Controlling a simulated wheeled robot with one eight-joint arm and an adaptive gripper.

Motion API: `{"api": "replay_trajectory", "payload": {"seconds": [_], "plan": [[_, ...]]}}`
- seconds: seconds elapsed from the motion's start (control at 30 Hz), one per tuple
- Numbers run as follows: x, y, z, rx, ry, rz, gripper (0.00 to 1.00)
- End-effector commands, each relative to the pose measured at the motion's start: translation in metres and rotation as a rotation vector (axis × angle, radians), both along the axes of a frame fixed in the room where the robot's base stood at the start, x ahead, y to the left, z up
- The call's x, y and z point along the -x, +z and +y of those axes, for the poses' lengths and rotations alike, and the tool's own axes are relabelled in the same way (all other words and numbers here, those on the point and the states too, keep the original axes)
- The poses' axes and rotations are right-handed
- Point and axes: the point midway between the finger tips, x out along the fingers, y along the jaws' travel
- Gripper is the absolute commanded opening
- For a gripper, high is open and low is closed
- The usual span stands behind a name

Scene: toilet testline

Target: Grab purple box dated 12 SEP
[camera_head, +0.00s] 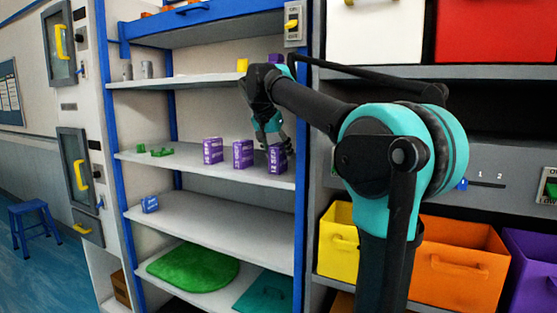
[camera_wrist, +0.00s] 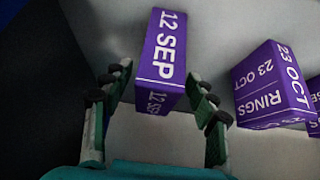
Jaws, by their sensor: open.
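The purple box dated 12 SEP (camera_wrist: 161,52) shows in the wrist view with its white lettering toward me. In the head view it is the rightmost purple box (camera_head: 278,161) on a middle shelf. My gripper (camera_wrist: 164,92) is open, with one finger on each side of the box's near end and gaps visible beside it. In the head view my gripper (camera_head: 272,132) is just above and in front of the box, covering part of its top.
A purple box marked 23 OCT (camera_wrist: 270,88) stands close by; part of another shows at the wrist view's right edge. The head view shows two other purple boxes (camera_head: 243,154) (camera_head: 212,151) along the shelf (camera_head: 190,168). A blue upright (camera_head: 301,150) borders the right.

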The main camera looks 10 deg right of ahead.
Motion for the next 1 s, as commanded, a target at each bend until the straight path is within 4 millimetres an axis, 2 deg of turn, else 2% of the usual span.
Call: {"api": "replay_trajectory", "payload": {"seconds": [0.1, 0.23, 0.53, 1.0], "plan": [[-0.006, -0.016, -0.009, -0.001, -0.003, 0.000, 0.58], [-0.013, -0.028, -0.013, 0.000, -0.001, 0.000, 0.58], [-0.015, -0.032, -0.014, 0.000, -0.001, 0.000, 0.58], [-0.015, -0.032, -0.014, 0.000, -0.001, 0.000, 0.01]]}}
